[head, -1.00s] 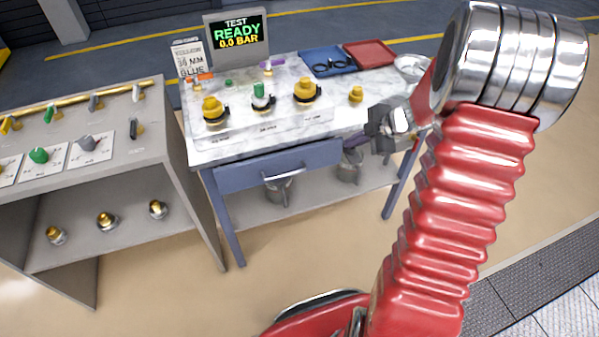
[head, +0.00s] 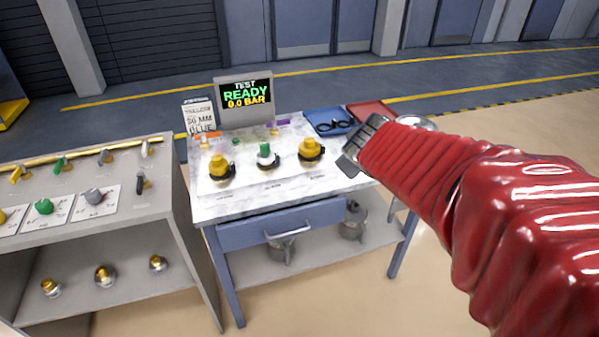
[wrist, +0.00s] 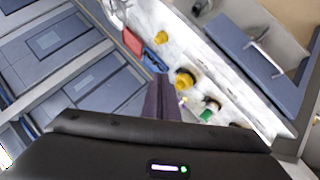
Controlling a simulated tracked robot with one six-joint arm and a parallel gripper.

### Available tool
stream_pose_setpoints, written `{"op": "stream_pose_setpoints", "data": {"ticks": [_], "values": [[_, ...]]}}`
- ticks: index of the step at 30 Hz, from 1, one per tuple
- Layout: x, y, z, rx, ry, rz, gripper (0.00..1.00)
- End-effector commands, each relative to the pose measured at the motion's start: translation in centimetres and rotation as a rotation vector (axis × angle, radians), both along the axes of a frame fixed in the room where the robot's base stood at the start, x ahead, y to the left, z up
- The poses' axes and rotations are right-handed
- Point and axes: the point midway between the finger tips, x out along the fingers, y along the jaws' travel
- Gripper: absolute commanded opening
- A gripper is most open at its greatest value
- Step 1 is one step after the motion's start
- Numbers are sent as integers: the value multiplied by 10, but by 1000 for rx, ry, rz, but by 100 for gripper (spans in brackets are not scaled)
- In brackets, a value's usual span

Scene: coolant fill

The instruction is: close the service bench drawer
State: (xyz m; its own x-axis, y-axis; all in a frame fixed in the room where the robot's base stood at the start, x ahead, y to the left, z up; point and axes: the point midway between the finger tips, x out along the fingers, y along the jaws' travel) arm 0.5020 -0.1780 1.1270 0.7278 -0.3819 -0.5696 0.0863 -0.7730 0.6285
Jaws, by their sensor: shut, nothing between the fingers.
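The service bench drawer (head: 285,226) has a blue front with a silver bar handle (head: 288,233), under the bench's white marble top (head: 235,203). Its front sits close under the top and no drawer interior shows; I cannot tell whether a small gap remains. In the wrist view the blue drawer front (wrist: 245,55) and handle (wrist: 258,40) are at the upper right, away from the fingers. My gripper (wrist: 161,80) is shut and empty, its dark purple fingers over the bench top. In the head view its grey body shows by the top's right side and the fingertips are not clear.
Yellow-capped fittings (head: 221,168) and a green-capped one (head: 264,155) stand on the top. A blue tray (head: 325,115), a red tray (head: 368,110) and a display (head: 245,98) are at the back. A grey shelf unit (head: 180,210) stands left; floor in front is open.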

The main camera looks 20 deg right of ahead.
Motion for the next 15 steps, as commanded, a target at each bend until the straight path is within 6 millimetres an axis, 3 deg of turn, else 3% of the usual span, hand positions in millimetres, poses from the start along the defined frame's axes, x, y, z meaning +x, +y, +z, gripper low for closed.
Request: {"op": "stream_pose_setpoints", "data": {"ticks": [8, 15], "values": [[-76, 54, -5, 230, 50, -153, 0], [-147, 119, -26, 469, 160, -205, 0]]}}
